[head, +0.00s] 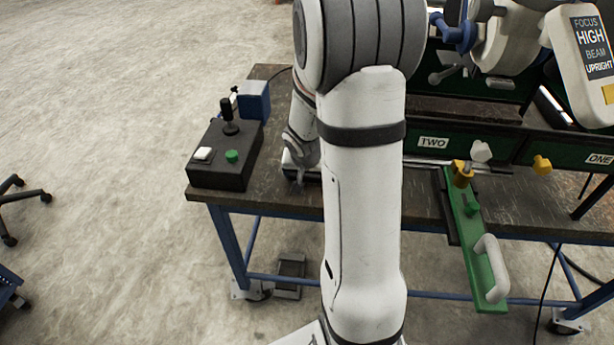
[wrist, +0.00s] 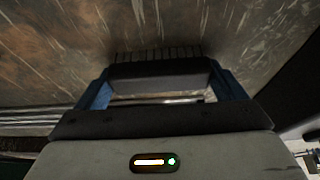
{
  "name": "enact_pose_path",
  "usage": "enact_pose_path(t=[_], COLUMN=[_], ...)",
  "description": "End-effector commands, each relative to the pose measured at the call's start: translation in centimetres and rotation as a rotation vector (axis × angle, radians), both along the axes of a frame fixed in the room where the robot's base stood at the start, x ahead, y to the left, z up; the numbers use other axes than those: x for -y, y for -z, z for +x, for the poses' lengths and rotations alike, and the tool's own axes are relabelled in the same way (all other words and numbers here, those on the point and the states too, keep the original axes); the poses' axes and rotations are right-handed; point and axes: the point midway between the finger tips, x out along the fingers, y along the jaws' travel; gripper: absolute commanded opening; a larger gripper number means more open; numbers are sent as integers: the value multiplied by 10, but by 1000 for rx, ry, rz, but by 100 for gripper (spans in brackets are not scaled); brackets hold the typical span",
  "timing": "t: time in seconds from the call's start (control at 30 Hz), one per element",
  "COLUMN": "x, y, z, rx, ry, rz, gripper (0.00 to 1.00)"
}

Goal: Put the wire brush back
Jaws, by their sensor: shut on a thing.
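My gripper (wrist: 161,82) shows in the wrist view with its blue fingers shut on a dark block with a row of bristles, which I take to be the wire brush (wrist: 157,56). The brush lies across the fingertips, close over the worn brown bench top (wrist: 60,50); I cannot tell whether it touches it. In the head view my gripper (head: 299,172) is low over the bench, left of my large white arm link, which hides part of it. The brush cannot be made out clearly there.
A black control box (head: 222,165) with a joystick and a blue box (head: 254,100) stand at the bench's left end. Green drawers marked TWO (head: 433,142) and ONE (head: 598,159) are at right. A green bar with a white handle (head: 491,268) juts over the front edge.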

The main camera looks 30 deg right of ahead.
Motion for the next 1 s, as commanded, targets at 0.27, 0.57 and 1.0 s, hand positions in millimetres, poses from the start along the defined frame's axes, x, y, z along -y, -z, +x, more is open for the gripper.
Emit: enact_pose_path(t=[0.27, 0.57, 1.0], x=[0, -1, -9], y=[1, 2, -39], z=[0, 1, -10], rx=[1, 1, 6], ry=[-1, -2, -3], rz=[0, 0, -2], gripper=[69, 100, 100])
